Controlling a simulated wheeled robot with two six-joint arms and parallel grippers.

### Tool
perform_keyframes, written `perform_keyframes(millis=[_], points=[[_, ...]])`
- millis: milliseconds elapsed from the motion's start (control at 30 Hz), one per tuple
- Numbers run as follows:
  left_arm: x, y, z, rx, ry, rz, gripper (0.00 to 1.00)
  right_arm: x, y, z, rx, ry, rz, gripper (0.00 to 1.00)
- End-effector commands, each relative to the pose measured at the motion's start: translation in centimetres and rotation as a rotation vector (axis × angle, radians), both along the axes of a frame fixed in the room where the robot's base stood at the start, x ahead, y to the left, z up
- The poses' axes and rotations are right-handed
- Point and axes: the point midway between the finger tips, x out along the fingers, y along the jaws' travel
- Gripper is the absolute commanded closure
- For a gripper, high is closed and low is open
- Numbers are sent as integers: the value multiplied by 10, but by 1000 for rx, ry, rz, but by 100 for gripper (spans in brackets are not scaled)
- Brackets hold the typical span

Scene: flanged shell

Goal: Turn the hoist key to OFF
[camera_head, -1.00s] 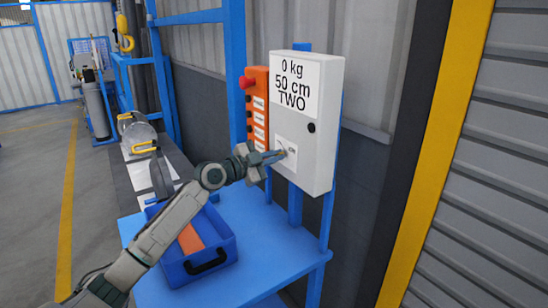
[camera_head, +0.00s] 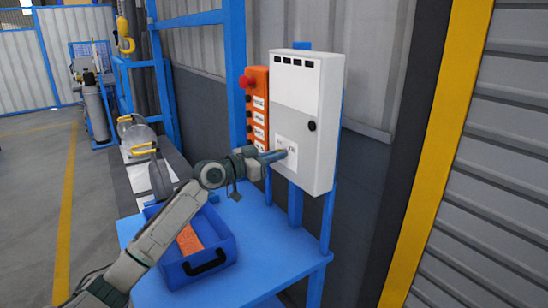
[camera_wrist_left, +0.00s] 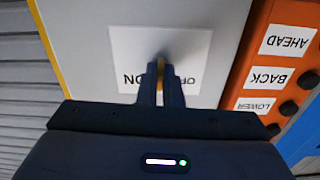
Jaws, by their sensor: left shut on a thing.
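The hoist box is a light grey cabinet (camera_head: 305,125) on a blue post, with a white key plate (camera_head: 289,143) low on its front. In the left wrist view the plate (camera_wrist_left: 190,50) shows upside down, with "ON" and "OFF" printed on either side of the key. My left gripper (camera_head: 283,154) reaches the plate from the left and is shut on the hoist key. A thin yellowish strip of the key (camera_wrist_left: 161,74) shows between the fingers; the rest is hidden. The cabinet's top panel (camera_head: 297,80) is blank white below a row of small dark slots.
An orange control box (camera_head: 257,105) with a red button stands just left of the cabinet. A blue bin (camera_head: 212,262) with orange contents sits on the blue table (camera_head: 262,235). The table is clear below the cabinet.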

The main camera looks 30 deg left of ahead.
Motion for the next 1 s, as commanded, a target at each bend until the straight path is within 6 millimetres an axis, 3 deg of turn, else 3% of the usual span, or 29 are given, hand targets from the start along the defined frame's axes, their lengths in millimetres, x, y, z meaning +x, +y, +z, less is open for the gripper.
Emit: perform_keyframes(millis=[600,1000], points=[[0,0,2,-525,219,0,100,-12,-1,19,0,15,-1,58],[0,0,1,-730,303,1,100,-11,-1,30,-1,9,-1,58]])
